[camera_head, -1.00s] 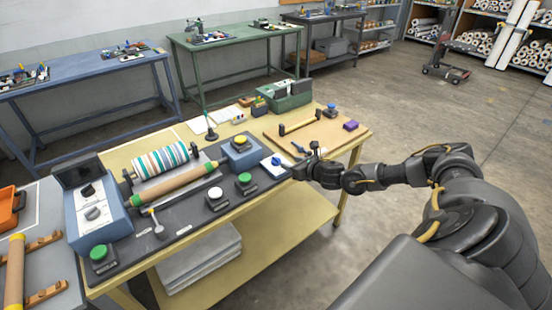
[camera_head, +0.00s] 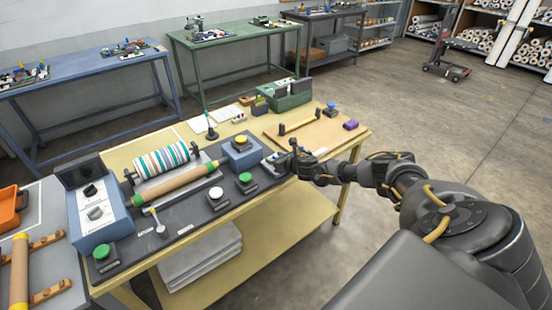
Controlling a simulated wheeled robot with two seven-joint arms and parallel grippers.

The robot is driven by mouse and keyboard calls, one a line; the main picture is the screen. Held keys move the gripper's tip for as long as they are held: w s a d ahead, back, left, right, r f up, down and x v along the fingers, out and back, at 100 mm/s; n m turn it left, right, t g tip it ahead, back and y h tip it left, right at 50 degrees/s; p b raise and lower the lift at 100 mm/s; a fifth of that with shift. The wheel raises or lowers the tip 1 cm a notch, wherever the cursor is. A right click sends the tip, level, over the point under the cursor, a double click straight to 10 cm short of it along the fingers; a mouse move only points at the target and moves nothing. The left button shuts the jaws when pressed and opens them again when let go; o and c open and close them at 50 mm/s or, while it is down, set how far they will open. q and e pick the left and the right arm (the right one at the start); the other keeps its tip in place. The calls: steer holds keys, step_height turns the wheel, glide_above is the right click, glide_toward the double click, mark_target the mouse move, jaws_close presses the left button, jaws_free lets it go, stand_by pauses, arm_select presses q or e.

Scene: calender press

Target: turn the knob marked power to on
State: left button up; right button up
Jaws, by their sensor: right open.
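A blue control box (camera_head: 99,208) at the left end of the table has a black knob (camera_head: 90,190) and a grey knob (camera_head: 95,213) on its light face. A small white-topped unit (camera_head: 270,168) stands at the right end of the dark mat; its blue knob shows in the earlier frame and is now mostly hidden by my right gripper. The labels are too small to read, so I cannot tell which knob is marked power. My right gripper (camera_head: 287,157) is open over the white-topped unit; whether it touches the unit is unclear. My left gripper is out of view.
Green buttons (camera_head: 245,178), a white button (camera_head: 216,192) and a yellow-topped blue box (camera_head: 241,151) stand on the mat. A striped roller (camera_head: 163,159) and a tan roller (camera_head: 177,185) lie behind. A wooden board (camera_head: 340,130) is at the right.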

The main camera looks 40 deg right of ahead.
steer(key=c, duration=0.8)
